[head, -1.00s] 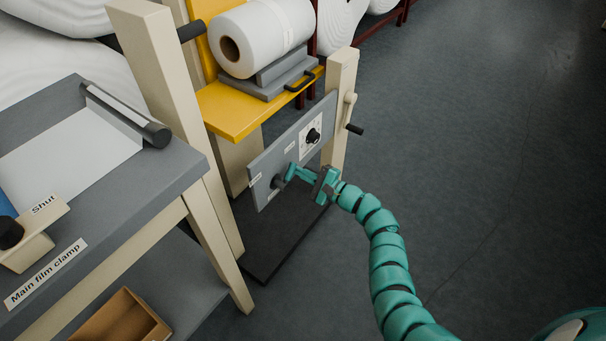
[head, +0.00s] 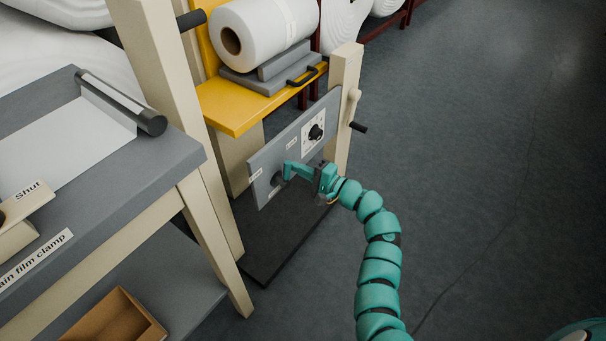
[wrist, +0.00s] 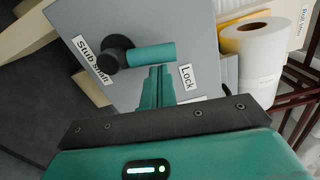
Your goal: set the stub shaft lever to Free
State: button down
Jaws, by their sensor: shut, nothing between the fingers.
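The stub shaft lever has a dark round hub (wrist: 117,52) and a teal handle (wrist: 153,54) in the wrist view. It is on a grey panel (wrist: 150,18), beside the "Stub shaft" label (wrist: 93,60). The handle points right in that view; the "Lock" label (wrist: 186,77) is just below and right of its end. No Free label is readable. My gripper (wrist: 157,72) is shut and empty, its fingertips just below the handle; I cannot tell if they touch. In the head view my gripper (head: 288,171) is at the panel's lower left, partly hiding the lever.
A black dial (head: 316,132) is further right on the panel, near a post with a crank (head: 357,127). A yellow shelf (head: 237,119) with a white roll (head: 270,30) is above. A grey table (head: 150,172) stands left.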

jog(key=s+a+n+b, duration=0.1)
jog(key=n+b, duration=0.2)
jog(key=s+a+n+b, duration=0.1)
jog(key=n+b, duration=0.2)
jog(key=s+a+n+b, duration=0.1)
jog(key=s+n+b, duration=0.1)
jog(key=n+b, duration=0.1)
jog(key=shift+s+r+n+b, duration=0.1)
jog(key=shift+r+n+b, duration=0.2)
jog(key=shift+b, duration=0.05)
jog(key=shift+r, duration=0.1)
dwell(0.5)
